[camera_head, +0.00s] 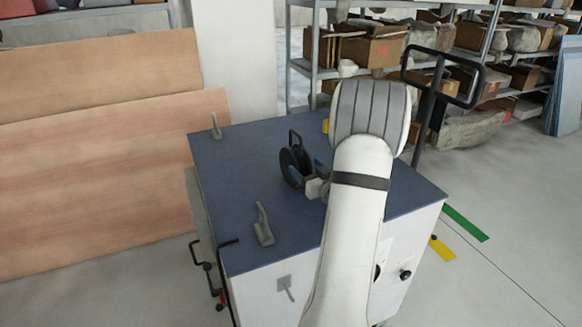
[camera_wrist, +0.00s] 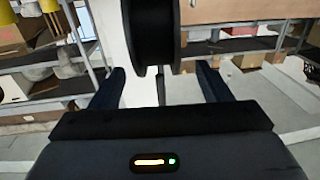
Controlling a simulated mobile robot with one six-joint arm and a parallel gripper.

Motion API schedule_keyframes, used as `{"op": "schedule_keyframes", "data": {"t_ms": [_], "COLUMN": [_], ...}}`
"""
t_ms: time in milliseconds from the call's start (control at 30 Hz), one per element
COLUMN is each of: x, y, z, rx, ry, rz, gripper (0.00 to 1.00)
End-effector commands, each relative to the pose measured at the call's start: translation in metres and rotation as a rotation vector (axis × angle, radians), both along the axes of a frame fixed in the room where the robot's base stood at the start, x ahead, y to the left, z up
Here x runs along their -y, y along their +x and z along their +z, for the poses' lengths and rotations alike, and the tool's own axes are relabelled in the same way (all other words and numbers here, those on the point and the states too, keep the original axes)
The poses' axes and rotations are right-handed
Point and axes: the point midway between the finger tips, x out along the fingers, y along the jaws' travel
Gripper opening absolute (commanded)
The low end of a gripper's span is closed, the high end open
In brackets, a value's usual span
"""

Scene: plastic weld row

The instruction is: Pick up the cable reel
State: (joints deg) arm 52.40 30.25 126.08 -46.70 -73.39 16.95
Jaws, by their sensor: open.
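The black cable reel (camera_head: 294,162) stands upright on the blue top of a white cabinet (camera_head: 235,190), its handle loop up. It fills the top centre of the wrist view (camera_wrist: 153,35), cut off by the upper edge. My gripper (camera_wrist: 160,80) is open, with one dark finger on each side of the reel's lower part in that view. A gap shows between the reel and both fingers; I cannot tell how far in it reaches. In the head view my gripper (camera_head: 316,172) is close on the reel's right side, partly hidden by my arm.
Two grey upright tools, one near the cabinet's front (camera_head: 263,226) and one at its back left (camera_head: 216,127), flank the reel. A black push handle (camera_head: 443,75) rises behind right. Shelves with boxes (camera_head: 375,48) stand behind; wooden panels (camera_head: 95,160) stand left.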

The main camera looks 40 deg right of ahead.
Motion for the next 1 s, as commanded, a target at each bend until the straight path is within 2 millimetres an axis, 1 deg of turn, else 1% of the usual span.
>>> {"op": "schedule_keyframes", "data": {"t_ms": [267, 400, 500, 700, 1000], "x": [0.007, 0.01, 0.011, 0.011, 0.012], "y": [0.037, 0.054, 0.058, 0.058, 0.058], "z": [0.01, 0.008, 0.008, 0.007, 0.007], "rx": [-0.001, -0.002, -0.002, -0.002, -0.002], "ry": [0.0, 0.001, 0.001, 0.001, 0.001], "rz": [0.001, 0.001, -0.001, -0.002, -0.002], "gripper": [0.71, 0.71, 0.71, 0.71, 0.46]}}
